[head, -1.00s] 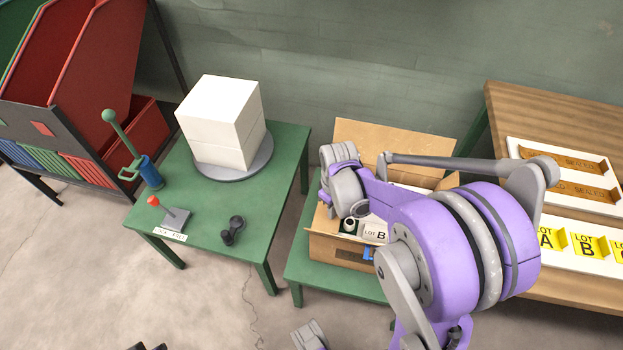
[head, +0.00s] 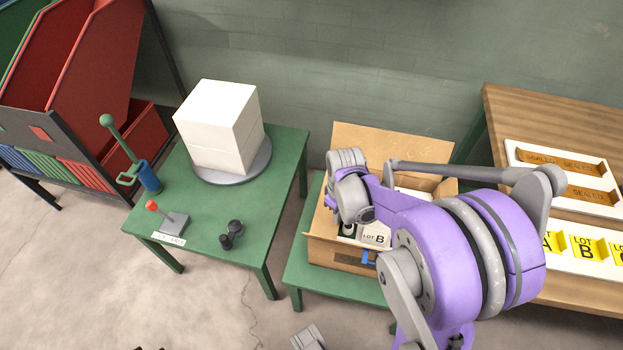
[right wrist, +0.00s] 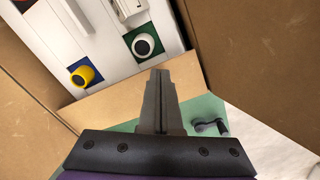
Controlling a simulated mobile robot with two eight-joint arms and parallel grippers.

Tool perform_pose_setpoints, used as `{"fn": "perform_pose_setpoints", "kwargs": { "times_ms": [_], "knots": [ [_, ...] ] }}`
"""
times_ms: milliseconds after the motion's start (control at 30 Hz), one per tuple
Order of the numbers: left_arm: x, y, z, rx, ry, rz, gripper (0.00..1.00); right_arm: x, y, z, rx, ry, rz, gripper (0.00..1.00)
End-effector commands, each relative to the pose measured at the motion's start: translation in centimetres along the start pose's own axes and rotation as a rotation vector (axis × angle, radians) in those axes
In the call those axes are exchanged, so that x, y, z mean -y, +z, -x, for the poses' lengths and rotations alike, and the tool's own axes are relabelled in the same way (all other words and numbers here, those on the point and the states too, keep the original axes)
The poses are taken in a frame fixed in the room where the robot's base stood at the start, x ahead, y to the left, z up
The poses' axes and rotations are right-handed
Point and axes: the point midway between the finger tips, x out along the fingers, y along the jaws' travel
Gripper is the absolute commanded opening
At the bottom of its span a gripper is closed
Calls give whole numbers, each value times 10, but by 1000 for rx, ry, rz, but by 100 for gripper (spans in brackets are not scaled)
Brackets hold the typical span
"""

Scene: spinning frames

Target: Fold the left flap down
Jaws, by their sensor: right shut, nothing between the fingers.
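The cardboard box (head: 335,252) stands open on a low green table. Its left flap (head: 319,218) stands up and outward at the left side, partly hidden by my wrist. In the right wrist view the left flap (right wrist: 105,105) seems to be the tan strip beside the fingers. My right gripper (right wrist: 160,105) is shut and empty, close over that strip; I cannot tell whether it touches. In the head view its fingers are hidden behind the wrist. The back flap (head: 385,146) stands up. Dark tips at the bottom edge (head: 150,348) may be my left gripper.
The left green table (head: 205,240) holds a white block (head: 218,125) on a turntable, levers and a black crank (head: 231,235). A wooden bench (head: 550,115) stands right.

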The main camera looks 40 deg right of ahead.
Motion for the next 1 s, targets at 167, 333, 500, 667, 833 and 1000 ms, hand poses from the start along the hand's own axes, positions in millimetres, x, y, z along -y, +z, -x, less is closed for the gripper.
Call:
{"fn": "perform_pose_setpoints", "kwargs": {
  "times_ms": [167,333,500,667,833,1000],
  "knots": [
    [0,-9,17,-6,0,0,0,0,-1,24,-4,-1,0,0],
    [0,-16,30,-11,0,0,0,0,-2,41,-6,-1,0,0],
    [0,-23,42,-15,0,0,0,0,-2,58,-7,-1,0,0],
    [0,-27,48,-17,0,0,0,0,-2,68,-7,-1,0,0],
    [0,-26,46,-17,0,0,0,0,-2,66,-6,-1,0,0],
    [0,-26,46,-17,0,0,0,0,-2,66,-6,-1,0,0]
  ]
}}
